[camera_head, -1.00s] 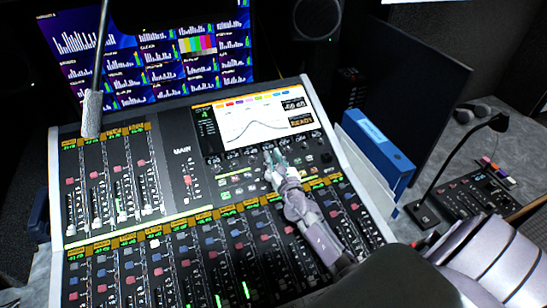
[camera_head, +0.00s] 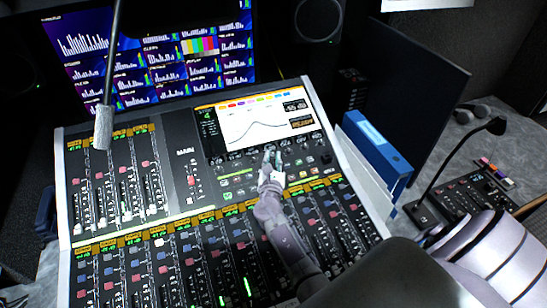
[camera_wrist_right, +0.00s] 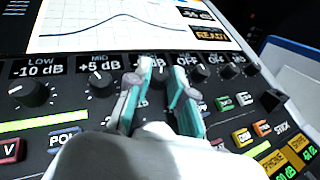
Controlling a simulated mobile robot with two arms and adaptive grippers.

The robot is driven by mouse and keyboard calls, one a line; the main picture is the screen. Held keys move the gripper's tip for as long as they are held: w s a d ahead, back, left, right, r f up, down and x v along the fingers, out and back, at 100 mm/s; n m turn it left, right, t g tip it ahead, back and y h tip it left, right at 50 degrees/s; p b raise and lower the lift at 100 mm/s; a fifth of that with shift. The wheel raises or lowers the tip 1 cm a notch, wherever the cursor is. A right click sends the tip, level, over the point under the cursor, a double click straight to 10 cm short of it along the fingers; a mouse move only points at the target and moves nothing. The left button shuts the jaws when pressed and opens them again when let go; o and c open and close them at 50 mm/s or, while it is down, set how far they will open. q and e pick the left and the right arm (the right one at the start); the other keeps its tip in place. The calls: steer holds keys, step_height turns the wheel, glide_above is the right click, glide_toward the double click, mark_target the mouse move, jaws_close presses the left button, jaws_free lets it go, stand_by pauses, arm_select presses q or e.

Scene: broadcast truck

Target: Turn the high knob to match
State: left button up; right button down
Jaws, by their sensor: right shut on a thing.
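The mixing console's equalizer row has a low knob (camera_wrist_right: 30,92) reading -10 dB and a mid knob (camera_wrist_right: 100,83) reading +5 dB in the right wrist view. My right gripper (camera_wrist_right: 160,75) has its teal fingers on either side of the knob to the right of mid, closed on it. That knob, the high one by its position, is mostly hidden between the fingers, and its reading is partly covered. In the head view my right gripper (camera_head: 268,158) is at the knob row below the screen (camera_head: 255,125), which shows a curve. My left gripper is not in view.
Further knobs marked OFF (camera_wrist_right: 222,77) sit close to the right of the fingers. Coloured buttons (camera_wrist_right: 243,137) lie below. Faders (camera_head: 130,190) fill the console's left and front. A gooseneck microphone (camera_head: 103,125) hangs at the left; a blue binder (camera_head: 378,150) stands at the right.

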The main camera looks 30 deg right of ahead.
steer(key=shift+m+g+h, duration=0.5)
steer(key=shift+m, duration=0.2)
steer(key=shift+a+f, duration=0.1)
steer(key=c, duration=1)
jaws_free()
steer(key=shift+c, duration=0.2)
